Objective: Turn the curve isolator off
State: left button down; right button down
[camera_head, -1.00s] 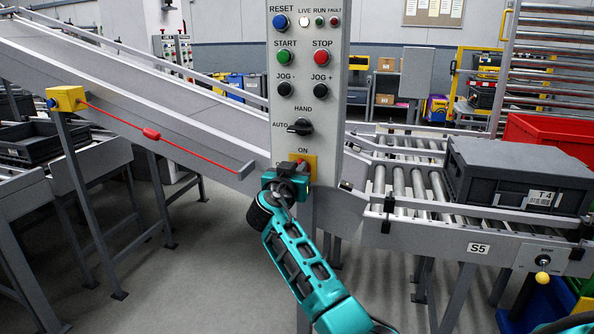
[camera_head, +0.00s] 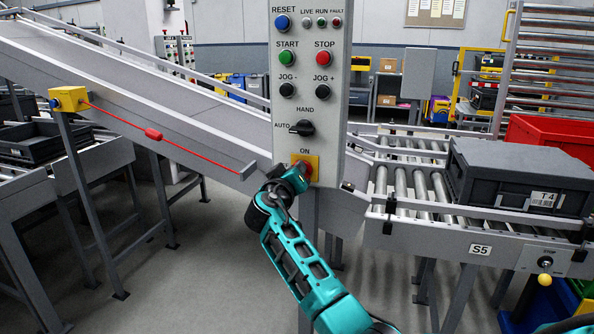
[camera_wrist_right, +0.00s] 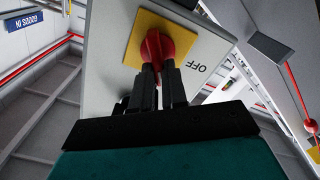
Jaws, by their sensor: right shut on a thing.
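The isolator is a red rotary handle (camera_head: 301,167) on a yellow plate (camera_head: 314,161), low on the grey control panel (camera_head: 337,120). "ON" is printed above the plate. In the right wrist view the red handle (camera_wrist_right: 156,46) stands on the yellow plate (camera_wrist_right: 133,47), with "OFF" printed beside it. My right gripper (camera_wrist_right: 159,76) is shut on the handle, a dark finger on each side. In the head view this gripper (camera_head: 299,172) reaches the handle from below and hides part of it and the "OFF" label. My left gripper is not in view.
Above the isolator are a black HAND/AUTO selector (camera_head: 301,128), push buttons and lamps. A red pull cord (camera_head: 153,134) runs along the sloping conveyor at left. A roller conveyor (camera_head: 410,184) with a grey tote (camera_head: 520,180) stands at right.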

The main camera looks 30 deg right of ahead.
jog(key=shift+w+a+f+n+p, duration=0.15)
jog(key=shift+n+p, duration=0.55)
jog(key=shift+n, duration=1.15)
jog(key=shift+f+n+p, duration=0.25)
jog(key=shift+n+p, duration=0.4)
jog(key=shift+n, duration=1.15)
jog(key=shift+w+a+f+n+p, duration=0.15)
jog(key=shift+n+p, duration=0.55)
jog(key=shift+n, duration=1.15)
jog(key=shift+d+f, duration=0.1)
jog(key=c, duration=1.2)
grip_release()
jog(key=shift+o, duration=0.2)
jog(key=shift+s, duration=0.1)
jog(key=v, duration=1.3)
